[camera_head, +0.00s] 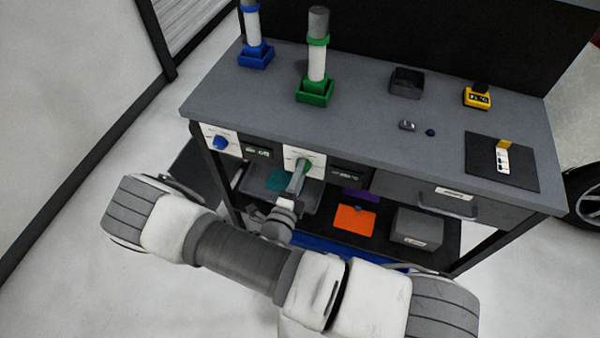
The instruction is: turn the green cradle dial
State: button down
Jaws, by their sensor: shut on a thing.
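The green cradle dial (301,162) sits on a white label panel (292,155) on the front edge of the workbench. My gripper (297,181) reaches it from the front and is shut on it; the fingers cover much of the dial. The green cradle (315,93) stands on the bench top above the dial and holds an upright white roll (317,65) with a green collar. A small dark display (347,175) is to the right of the dial; its reading is too small to tell.
A blue dial (220,143) is to the left, below a blue cradle (256,57). A black bin (406,82), a yellow device (477,96) and a dark mat (502,161) sit on the bench top. The lower shelf holds an orange sheet (354,219) and a grey box (417,228).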

jog(key=shift+d+f, duration=0.1)
jog(key=shift+c, duration=1.6)
grip_release()
jog(key=v, duration=1.7)
jog(key=shift+s, duration=0.2)
jog(key=shift+r, duration=0.25)
